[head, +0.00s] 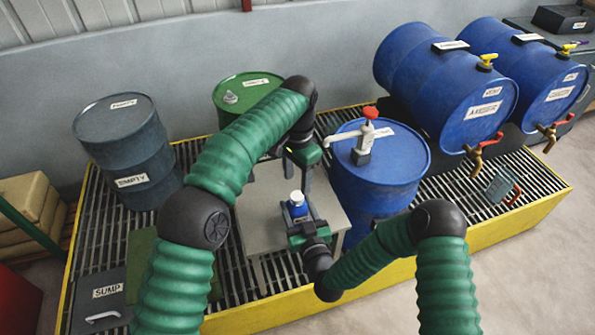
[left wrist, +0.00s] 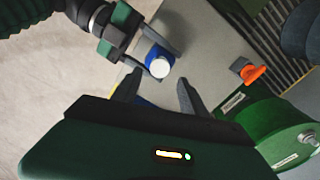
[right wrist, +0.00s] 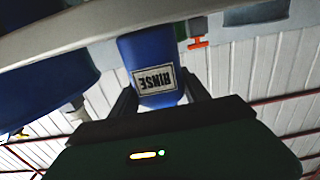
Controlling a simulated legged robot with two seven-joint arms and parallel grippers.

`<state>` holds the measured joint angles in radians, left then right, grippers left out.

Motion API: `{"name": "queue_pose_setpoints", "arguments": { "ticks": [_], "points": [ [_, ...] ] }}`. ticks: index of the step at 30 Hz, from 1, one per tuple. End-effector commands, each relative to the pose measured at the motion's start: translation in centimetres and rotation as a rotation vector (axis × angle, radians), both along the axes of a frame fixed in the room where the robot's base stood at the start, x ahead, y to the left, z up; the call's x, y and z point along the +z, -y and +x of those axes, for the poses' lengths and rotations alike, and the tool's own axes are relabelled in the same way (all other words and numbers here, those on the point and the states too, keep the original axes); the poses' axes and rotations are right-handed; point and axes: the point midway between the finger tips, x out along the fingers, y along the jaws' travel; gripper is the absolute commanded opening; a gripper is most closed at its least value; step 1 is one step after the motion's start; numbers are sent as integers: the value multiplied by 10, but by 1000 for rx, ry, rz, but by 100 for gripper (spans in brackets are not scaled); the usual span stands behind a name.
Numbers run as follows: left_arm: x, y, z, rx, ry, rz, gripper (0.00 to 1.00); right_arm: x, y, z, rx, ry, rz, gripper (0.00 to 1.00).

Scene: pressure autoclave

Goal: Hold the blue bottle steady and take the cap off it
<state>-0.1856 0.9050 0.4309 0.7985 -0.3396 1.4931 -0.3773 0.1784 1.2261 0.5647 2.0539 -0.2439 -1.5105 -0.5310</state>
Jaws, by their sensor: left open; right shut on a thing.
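The blue bottle (head: 297,209) stands upright on a small grey table, with its white cap (head: 297,197) on top. My right gripper (head: 303,226) is shut on the bottle's body from the near side. In the right wrist view the bottle (right wrist: 145,50) sits between the fingers, its RINSE label (right wrist: 155,80) upside down. My left gripper (head: 298,172) is open and empty, above and beyond the bottle. In the left wrist view the cap (left wrist: 160,68) faces the camera, just ahead of the gap between the open left fingers (left wrist: 156,90), and looks apart from them.
The grey table (head: 262,225) stands on a yellow-edged grating. A blue drum (head: 375,185) with a red-handled pump (head: 369,115) is close on the right; a green drum (head: 232,92) is behind. An orange-topped fitting (left wrist: 252,73) is near the table's edge. Two blue drums lie at the back right.

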Motion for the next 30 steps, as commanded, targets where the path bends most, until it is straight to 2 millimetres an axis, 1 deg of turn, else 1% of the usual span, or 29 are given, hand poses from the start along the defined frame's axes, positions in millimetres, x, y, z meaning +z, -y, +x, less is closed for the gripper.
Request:
{"name": "queue_pose_setpoints", "arguments": {
  "ticks": [1,4,6,9,12,18,20,30],
  "points": [
    [-10,-1,-1,1,-3,1,51,0,0,0,0,-1,0,0],
    [-30,0,-1,1,-4,0,51,0,0,0,0,-1,0,0],
    [-41,0,-1,2,-4,0,51,0,0,0,0,-1,0,0],
    [-52,-1,-1,3,-1,0,51,0,0,0,0,-1,0,0],
    [-56,-1,-1,4,-1,0,51,0,0,0,0,-1,0,0],
    [-57,0,-1,4,-1,-1,51,0,0,0,0,-1,0,0],
    [-57,0,-1,4,-1,-1,44,0,0,0,0,-1,0,0],
    [-57,0,-1,4,-1,-1,0,0,0,0,0,-1,0,0]
  ]
}}
